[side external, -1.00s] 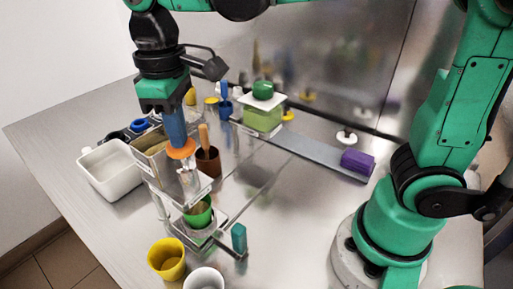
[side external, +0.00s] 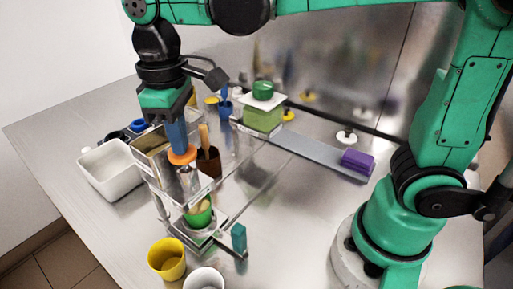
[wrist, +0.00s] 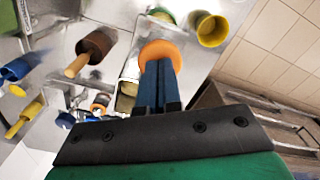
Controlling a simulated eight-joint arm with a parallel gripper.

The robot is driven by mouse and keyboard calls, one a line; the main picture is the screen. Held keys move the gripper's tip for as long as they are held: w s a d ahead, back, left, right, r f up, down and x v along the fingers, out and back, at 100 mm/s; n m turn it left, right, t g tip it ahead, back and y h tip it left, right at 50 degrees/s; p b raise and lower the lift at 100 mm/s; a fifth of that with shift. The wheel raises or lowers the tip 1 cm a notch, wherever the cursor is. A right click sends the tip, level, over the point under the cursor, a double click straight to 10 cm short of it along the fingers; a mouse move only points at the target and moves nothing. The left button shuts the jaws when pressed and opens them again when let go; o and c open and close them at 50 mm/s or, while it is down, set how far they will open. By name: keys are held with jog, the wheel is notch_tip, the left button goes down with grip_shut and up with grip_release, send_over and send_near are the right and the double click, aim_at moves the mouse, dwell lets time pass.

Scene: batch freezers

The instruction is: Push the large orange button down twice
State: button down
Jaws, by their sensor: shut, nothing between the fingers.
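The large orange button (side external: 182,157) is a round disc on top of a metal plunger, over the clear-walled dispenser frame (side external: 195,195). My gripper (side external: 179,147) is shut, its blue fingers together and pointing down. The fingertips look to be against the top of the button. In the wrist view the button (wrist: 160,51) sits right at the ends of the fingers (wrist: 160,65), which hide part of it. A green cup (side external: 199,217) stands under the dispenser.
A white tub (side external: 108,170) stands left of the dispenser. A brown cup (side external: 209,162) with a wooden-handled tool is close behind. A yellow cup (side external: 166,262) and a white cup (side external: 204,279) stand in front. The table at centre right is mostly clear.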

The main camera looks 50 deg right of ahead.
jog(key=shift+r, duration=2.15)
notch_tip(320, 180, up, 5)
jog(key=shift+d, duration=0.1)
jog(key=s+d+f+m+t, duration=0.3)
jog(key=d+f+m+t, duration=0.3)
jog(key=d+f, duration=0.5)
notch_tip(320, 180, down, 2)
jog(key=shift+s+d+f+t, duration=0.15)
jog(key=shift+s+f+t, duration=0.1)
jog(key=shift+t, duration=0.35)
